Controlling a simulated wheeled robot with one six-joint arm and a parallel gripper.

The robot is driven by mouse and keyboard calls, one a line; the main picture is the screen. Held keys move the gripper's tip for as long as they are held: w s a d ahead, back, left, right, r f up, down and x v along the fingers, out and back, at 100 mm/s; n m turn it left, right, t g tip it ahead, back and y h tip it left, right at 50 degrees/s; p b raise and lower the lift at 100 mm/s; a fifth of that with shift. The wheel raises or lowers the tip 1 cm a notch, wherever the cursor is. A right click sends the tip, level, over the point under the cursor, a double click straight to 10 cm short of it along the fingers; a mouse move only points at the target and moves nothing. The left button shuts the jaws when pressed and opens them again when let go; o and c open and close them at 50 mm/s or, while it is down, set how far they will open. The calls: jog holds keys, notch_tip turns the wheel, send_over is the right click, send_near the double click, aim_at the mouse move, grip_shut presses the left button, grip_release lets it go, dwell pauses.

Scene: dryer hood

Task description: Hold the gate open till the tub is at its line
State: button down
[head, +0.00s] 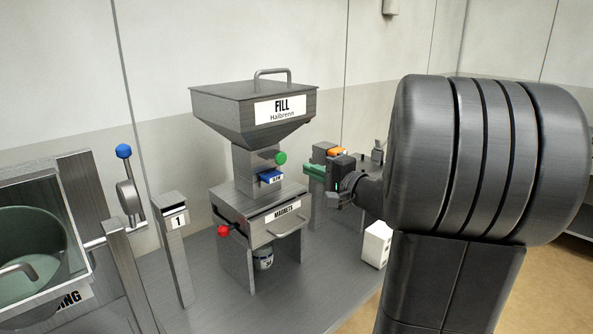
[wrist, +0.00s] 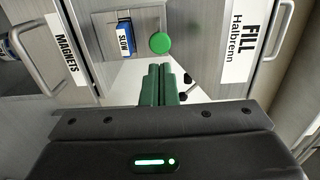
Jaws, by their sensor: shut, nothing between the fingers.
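The hopper labelled FILL (head: 255,110) stands on the bench with a narrow neck below it. A round green knob (head: 281,158) sticks out of the neck, above a blue SLOW tag (head: 271,176); I take it for the gate's knob. In the wrist view the knob (wrist: 160,43) is just ahead of my fingertips. My gripper (head: 308,171) is shut and empty, its green fingers (wrist: 161,84) pressed together; a small gap to the knob seems to show. A small grey tub (head: 263,259) sits under the MAGNETS box, partly hidden; its line and fill level cannot be read.
The MAGNETS drawer (head: 277,221) has a bar handle and a red knob (head: 224,231). A post marked 1 (head: 175,222), a blue-topped lever (head: 124,152) and a green drum (head: 28,255) stand left. A white box (head: 376,244) is at the bench's right edge.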

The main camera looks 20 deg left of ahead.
jog(key=shift+v, duration=1.9)
jog(key=shift+r, duration=0.1)
jog(key=shift+a, duration=0.1)
